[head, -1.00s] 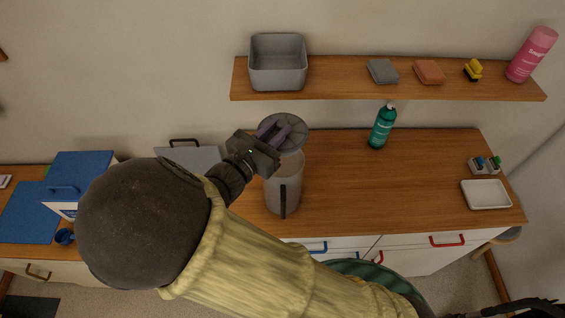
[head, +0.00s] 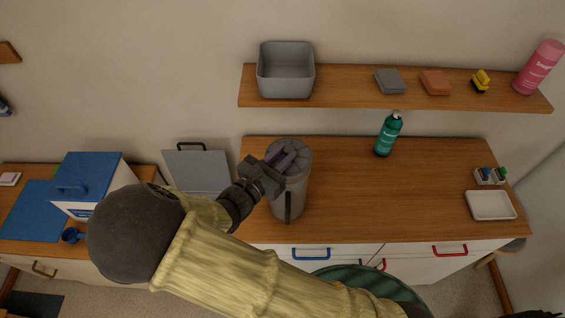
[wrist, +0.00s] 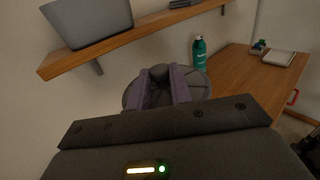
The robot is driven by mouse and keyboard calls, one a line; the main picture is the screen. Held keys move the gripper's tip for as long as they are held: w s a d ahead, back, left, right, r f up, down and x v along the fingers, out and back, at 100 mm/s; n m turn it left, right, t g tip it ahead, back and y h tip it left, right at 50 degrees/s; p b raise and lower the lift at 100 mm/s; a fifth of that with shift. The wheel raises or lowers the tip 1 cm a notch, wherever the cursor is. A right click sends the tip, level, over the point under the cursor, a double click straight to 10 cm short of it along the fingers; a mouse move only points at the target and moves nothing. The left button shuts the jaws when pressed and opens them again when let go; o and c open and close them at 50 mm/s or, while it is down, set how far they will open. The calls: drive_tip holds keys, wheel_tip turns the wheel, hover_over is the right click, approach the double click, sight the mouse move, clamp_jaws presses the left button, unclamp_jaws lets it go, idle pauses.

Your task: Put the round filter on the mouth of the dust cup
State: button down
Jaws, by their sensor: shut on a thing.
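The round filter (head: 298,150) is a grey disc with a raised middle grip. It lies at the mouth of the dust cup (head: 293,196), a grey see-through cup with a dark handle, standing upright on the wooden counter. My gripper (head: 287,160) is shut on the filter's grip from the left. In the wrist view the filter (wrist: 190,84) shows between and beyond the purple fingers (wrist: 160,90), and it hides the cup. Filter and cup rim look lined up in the head view; whether the filter is fully seated I cannot tell.
A green bottle (head: 388,134) stands on the counter to the right, and a white tray (head: 490,205) lies further right. A shelf (head: 350,99) with a grey bin (head: 286,85) runs above. The counter between cup and tray is mostly clear.

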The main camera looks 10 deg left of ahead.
drive_tip(key=shift+f+p, duration=0.35)
drive_tip(key=shift+f, duration=1.4)
drive_tip(key=shift+f, duration=0.15)
drive_tip(key=c, duration=1.3)
unclamp_jaws()
drive_tip(key=shift+o, duration=0.2)
drive_tip(key=shift+s+a, duration=0.1)
drive_tip(key=b+v, duration=0.4)
drive_tip(key=v, duration=0.7)
drive_tip(key=shift+s, duration=0.4)
